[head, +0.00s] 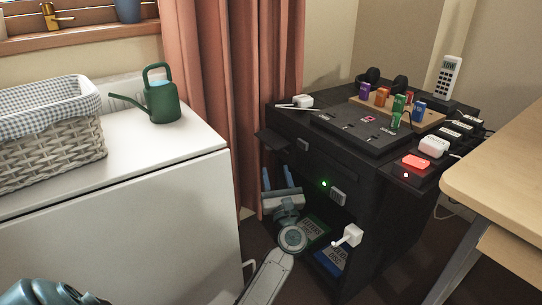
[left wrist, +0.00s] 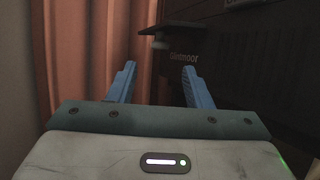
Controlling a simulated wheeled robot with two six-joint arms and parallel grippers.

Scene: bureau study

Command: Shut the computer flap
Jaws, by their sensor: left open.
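A black computer cabinet (head: 343,165) stands between the curtain and the wooden desk. A small dark panel (head: 271,140) sticks out from its upper left side and looks like the flap, standing open. In the left wrist view a dark panel (left wrist: 172,29) juts out ahead, with a small grey knob under it. My left gripper (head: 279,178) is below the panel, beside the cabinet's left front. Its blue fingers (left wrist: 159,69) are apart with nothing between them, and I see no contact with the panel. The right gripper is not in view.
A salmon curtain (head: 235,90) hangs close to the left of my gripper. A white cabinet (head: 110,210) carries a basket (head: 50,140) and a green watering can (head: 160,100). The cabinet's lower opening holds boxes. A wooden desk (head: 505,165) stands to the right.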

